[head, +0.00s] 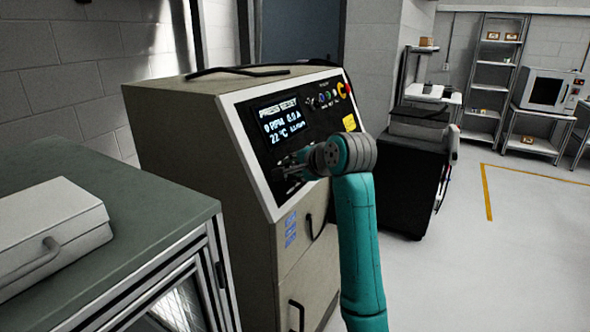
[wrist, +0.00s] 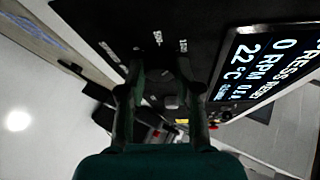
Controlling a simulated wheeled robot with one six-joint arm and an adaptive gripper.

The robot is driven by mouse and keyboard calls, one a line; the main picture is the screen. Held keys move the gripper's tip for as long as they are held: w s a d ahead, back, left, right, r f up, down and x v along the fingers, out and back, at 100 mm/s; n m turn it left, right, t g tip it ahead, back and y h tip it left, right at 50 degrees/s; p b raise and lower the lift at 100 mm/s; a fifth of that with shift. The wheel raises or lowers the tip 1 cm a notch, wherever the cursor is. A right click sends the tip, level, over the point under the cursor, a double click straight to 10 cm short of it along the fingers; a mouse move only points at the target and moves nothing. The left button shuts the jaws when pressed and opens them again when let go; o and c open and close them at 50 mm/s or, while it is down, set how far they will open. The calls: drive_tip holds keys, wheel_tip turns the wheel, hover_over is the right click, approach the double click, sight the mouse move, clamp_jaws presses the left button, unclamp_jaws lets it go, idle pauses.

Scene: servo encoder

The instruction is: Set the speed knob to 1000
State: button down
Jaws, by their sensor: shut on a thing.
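A beige machine cabinet (head: 185,150) stands in the head view with a sloped black control panel (head: 262,150). Its display (head: 284,121) reads "PRESS RESET", "0 RPM" and "22 °C"; it also shows at the right of the wrist view (wrist: 262,62). My gripper (head: 284,171) is at the lower part of the panel, below the display. In the wrist view my gripper (wrist: 158,82) has its fingers on both sides of the dark speed knob (wrist: 159,80) and is shut on it. Small white scale marks show around the knob. The knob's pointer and exact setting are too dark to read.
Small buttons (head: 322,98) and a red stop button (head: 347,88) sit at the panel's upper right, above a yellow label (head: 349,123). A green-topped bench (head: 150,225) with a grey case (head: 45,225) stands at the left. Open floor (head: 440,270) lies at the right.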

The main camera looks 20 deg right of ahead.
drive_tip(key=shift+w+r+m+g, duration=0.1)
drive_tip(key=shift+m+g, duration=0.8)
drive_tip(key=shift+m, duration=0.7)
drive_tip(key=c, duration=0.8)
unclamp_jaws()
drive_tip(key=v, duration=0.7)
drive_tip(key=shift+r, duration=0.15)
